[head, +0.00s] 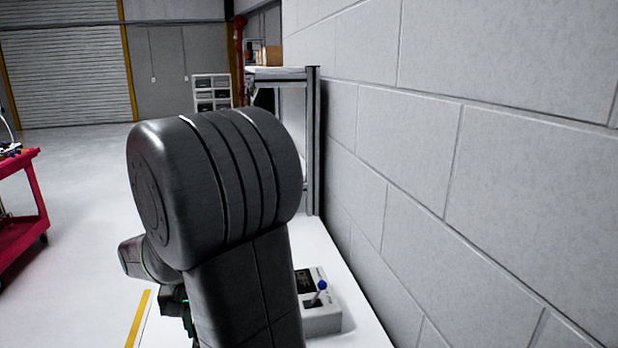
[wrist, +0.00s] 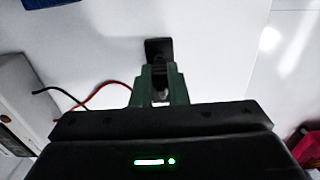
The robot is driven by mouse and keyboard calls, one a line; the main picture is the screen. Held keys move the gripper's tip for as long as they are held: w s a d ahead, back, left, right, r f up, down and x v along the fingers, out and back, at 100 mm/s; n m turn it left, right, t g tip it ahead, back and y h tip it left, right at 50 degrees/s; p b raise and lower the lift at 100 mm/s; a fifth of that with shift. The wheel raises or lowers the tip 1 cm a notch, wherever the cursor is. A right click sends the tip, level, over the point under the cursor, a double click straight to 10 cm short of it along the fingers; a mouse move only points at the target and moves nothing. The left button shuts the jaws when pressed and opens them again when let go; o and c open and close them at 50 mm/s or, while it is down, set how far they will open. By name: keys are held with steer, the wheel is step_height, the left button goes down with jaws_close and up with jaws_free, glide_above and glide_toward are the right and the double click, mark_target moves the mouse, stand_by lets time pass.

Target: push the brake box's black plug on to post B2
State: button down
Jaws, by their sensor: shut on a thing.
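In the wrist view my gripper (wrist: 160,70) has its two green fingers close together on a small dark thing, which looks like the black plug (wrist: 158,48). A dark block shows just past the fingertips, over the white surface. The fingers hide much of it. A red wire and a black wire (wrist: 50,92) run from the left towards the gripper; where they end is hidden. A pale box (wrist: 18,105) with a dark panel stands at the left edge. I cannot make out post B2 in either view. In the head view my arm hides the gripper's fingertips.
In the head view a white box (head: 322,318) with a blue-knobbed lever stands on the white bench (head: 352,300), beside the block wall (head: 470,150). A red cart (head: 22,220) stands at the left. A blue thing (wrist: 50,3) shows at the wrist view's top left.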

steer(key=shift+r, duration=0.15)
steer(key=shift+r+p, duration=2.2)
steer(key=shift+r, duration=0.25)
steer(key=shift+f, duration=0.1)
